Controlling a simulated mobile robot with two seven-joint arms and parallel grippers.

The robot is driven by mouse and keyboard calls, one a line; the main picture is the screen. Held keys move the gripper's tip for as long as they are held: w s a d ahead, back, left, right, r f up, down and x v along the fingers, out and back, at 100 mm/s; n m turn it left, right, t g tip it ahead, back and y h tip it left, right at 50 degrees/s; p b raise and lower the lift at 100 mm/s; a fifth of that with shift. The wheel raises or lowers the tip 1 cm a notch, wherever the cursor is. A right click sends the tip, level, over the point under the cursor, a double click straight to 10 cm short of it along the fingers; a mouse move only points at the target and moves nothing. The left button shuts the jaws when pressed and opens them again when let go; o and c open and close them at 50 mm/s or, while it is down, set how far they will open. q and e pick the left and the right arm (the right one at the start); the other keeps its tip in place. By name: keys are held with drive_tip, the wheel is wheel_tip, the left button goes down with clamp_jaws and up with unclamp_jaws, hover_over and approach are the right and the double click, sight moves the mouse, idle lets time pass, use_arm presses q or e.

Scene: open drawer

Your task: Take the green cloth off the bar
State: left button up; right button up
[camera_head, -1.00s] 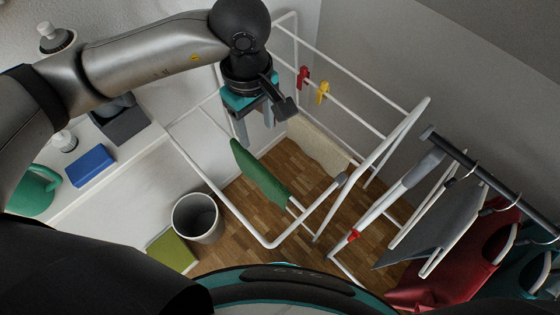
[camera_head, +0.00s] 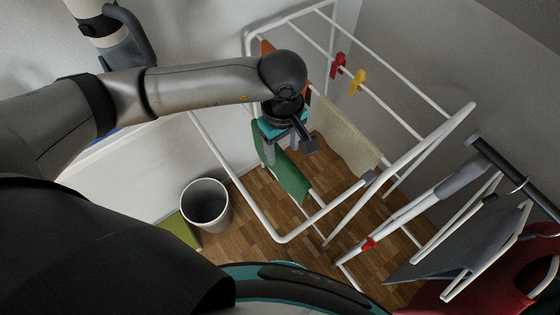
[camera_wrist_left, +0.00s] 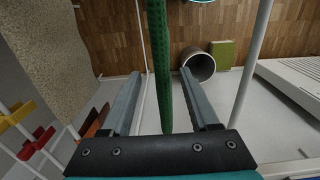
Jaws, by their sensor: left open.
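The green cloth (camera_head: 291,180) hangs over a bar of the white drying rack (camera_head: 262,215). In the left wrist view the cloth (camera_wrist_left: 159,45) shows almost edge-on as a narrow green strip. My left gripper (camera_head: 281,152) points down at the cloth's far end. Its jaws are open, with one finger on each side of the strip in the left wrist view (camera_wrist_left: 158,80). I see gaps between the cloth and both fingers. The gripper hides part of the cloth's far end in the head view. My right gripper is not in view.
A beige cloth (camera_head: 345,140) hangs close to the right of the gripper. Red (camera_head: 338,66) and yellow (camera_head: 357,82) clips sit on a rear bar. A grey bin (camera_head: 206,206) stands on the floor to the left. Clothes on hangers (camera_head: 450,245) hang at the right.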

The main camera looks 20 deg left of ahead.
sight(280, 164)
use_arm(q)
drive_tip(key=shift+a+f, duration=0.1)
drive_tip(key=shift+f, duration=3.1)
clamp_jaws()
